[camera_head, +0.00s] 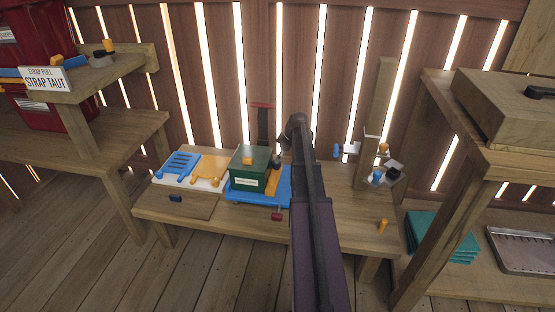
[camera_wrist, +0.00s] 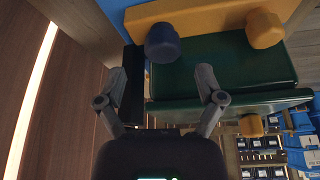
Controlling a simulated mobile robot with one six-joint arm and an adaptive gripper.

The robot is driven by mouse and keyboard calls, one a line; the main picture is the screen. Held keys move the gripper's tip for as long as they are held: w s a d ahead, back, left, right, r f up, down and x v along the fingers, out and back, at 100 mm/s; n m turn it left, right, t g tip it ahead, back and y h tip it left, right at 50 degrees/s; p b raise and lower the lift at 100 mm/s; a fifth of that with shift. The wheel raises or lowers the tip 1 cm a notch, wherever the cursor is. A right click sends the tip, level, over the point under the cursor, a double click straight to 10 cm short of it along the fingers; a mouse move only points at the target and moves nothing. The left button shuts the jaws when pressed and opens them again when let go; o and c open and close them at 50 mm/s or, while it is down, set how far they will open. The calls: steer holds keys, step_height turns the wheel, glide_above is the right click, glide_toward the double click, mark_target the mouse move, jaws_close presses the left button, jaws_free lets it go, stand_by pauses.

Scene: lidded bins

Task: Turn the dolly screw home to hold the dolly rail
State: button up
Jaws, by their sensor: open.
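A green lidded bin (camera_head: 249,168) stands on a blue dolly (camera_head: 245,197) on the bench. A yellow rail (camera_head: 271,187) lies along the bin's right side. In the wrist view the yellow rail (camera_wrist: 205,14) crosses the top, with a dark blue knob (camera_wrist: 162,42) and a yellow knob (camera_wrist: 265,28) on it. I cannot tell for sure which knob is the dolly screw. My gripper (camera_wrist: 161,72) is open and empty, its fingers spread below the dark blue knob, apart from it. The green bin (camera_wrist: 220,65) is behind and right of the fingers. My arm hides part of the bench in the head view.
Blue and yellow plates (camera_head: 210,168) lie left of the bin. A red knob (camera_head: 277,215) is at the dolly's front. A wooden post (camera_head: 377,110) with small parts stands right. A yellow peg (camera_head: 382,226) stands front right, with bare bench around it.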

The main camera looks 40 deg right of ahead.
steer(key=s+d+r+n+y+p, duration=0.1)
steer(key=s+d+r+n+p, duration=0.1)
steer(key=r+p, duration=0.5)
steer(key=shift+s+d+r+n+g, duration=0.3)
steer(key=shift+s+d+r+n, duration=0.15)
steer(key=shift+r+n, duration=0.35)
steer(key=shift+w, duration=0.1)
steer(key=b+x, duration=1.2)
steer(key=x, duration=0.1)
steer(key=shift+a+f, duration=0.1)
steer(key=shift+f, duration=0.2)
steer(key=c, duration=1.1)
